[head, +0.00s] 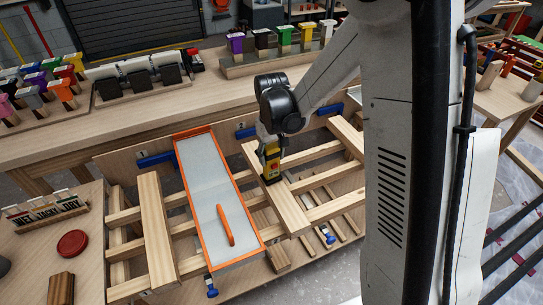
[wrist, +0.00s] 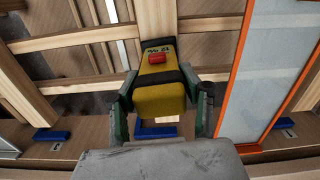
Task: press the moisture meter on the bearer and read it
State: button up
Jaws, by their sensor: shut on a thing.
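My gripper (head: 268,143) is shut on the yellow moisture meter (head: 272,160). In the wrist view my gripper (wrist: 163,100) has a finger on each side of the meter (wrist: 160,92), which has dark bands and a red button (wrist: 158,57). Small marks beside the button may read 23, but they are hard to make out. The meter's lower end is at the top face of a pale wooden bearer (head: 287,208), which also shows in the wrist view (wrist: 157,18). It appears to touch the bearer; the contact itself is hidden.
An orange-framed grey panel (head: 195,165) with an orange handle lies left of the bearer. Another board (head: 155,230) lies further left. A side table holds a red disc (head: 72,243) and cards lettered WET and DRY (head: 45,213). The back bench (head: 130,120) carries rows of coloured tools.

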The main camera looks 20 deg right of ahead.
jog(key=shift+r+p, duration=1.75)
jog(key=shift+r, duration=1.5)
jog(key=w+m, duration=0.2)
jog(key=w, duration=0.2)
notch_tip(320, 180, up, 33)
jog(key=m+p, duration=0.2)
jog(key=m, duration=0.1)
send_over(271, 147)
jog(key=s+a, duration=0.2)
jog(key=a, duration=0.2)
jog(key=s+r+m+p, duration=0.1)
jog(key=s+r+m, duration=0.2)
jog(key=s+r, duration=2.1)
notch_tip(271, 147, up, 2)
jog(key=shift+s+m, duration=0.2)
jog(key=shift+m, duration=0.1)
jog(key=shift+w+f, duration=0.1)
